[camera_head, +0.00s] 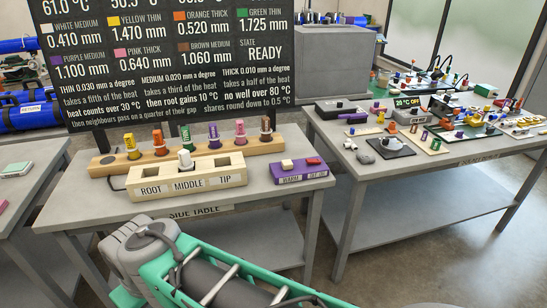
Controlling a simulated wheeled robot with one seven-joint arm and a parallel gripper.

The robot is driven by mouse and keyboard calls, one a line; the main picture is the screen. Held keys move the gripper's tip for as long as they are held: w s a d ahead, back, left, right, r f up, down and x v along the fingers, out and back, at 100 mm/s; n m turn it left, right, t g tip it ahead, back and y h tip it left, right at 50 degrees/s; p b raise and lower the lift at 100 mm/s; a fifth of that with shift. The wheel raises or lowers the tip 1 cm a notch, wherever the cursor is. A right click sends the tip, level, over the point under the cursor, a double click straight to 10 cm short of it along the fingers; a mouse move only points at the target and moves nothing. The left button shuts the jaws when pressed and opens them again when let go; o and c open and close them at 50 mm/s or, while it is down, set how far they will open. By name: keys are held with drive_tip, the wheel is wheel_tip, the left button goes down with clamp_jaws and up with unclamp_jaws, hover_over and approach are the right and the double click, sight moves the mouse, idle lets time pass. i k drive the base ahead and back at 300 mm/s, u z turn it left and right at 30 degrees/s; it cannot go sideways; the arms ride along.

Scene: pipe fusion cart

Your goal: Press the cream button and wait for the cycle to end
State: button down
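The cream button (287,164) sits on top of a purple box (299,177) at the right end of the side table. It stands up from the box's top, above a label that reads WARM. A red button (313,160) is beside it on the same box, to the right. The board (165,60) behind the table shows STATE READY. My arm, green and grey, crosses the bottom of the view in front of the table. My gripper cannot be made out in this view.
A second table (375,182) to the right carries many small devices. Floor shows between the tables.

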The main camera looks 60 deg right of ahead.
sight(286, 164)
drive_tip(key=z, duration=0.5)
drive_tip(key=i, duration=0.6)
drive_tip(key=z, duration=0.9)
drive_tip(key=i, duration=0.65)
drive_tip(key=z, duration=0.05)
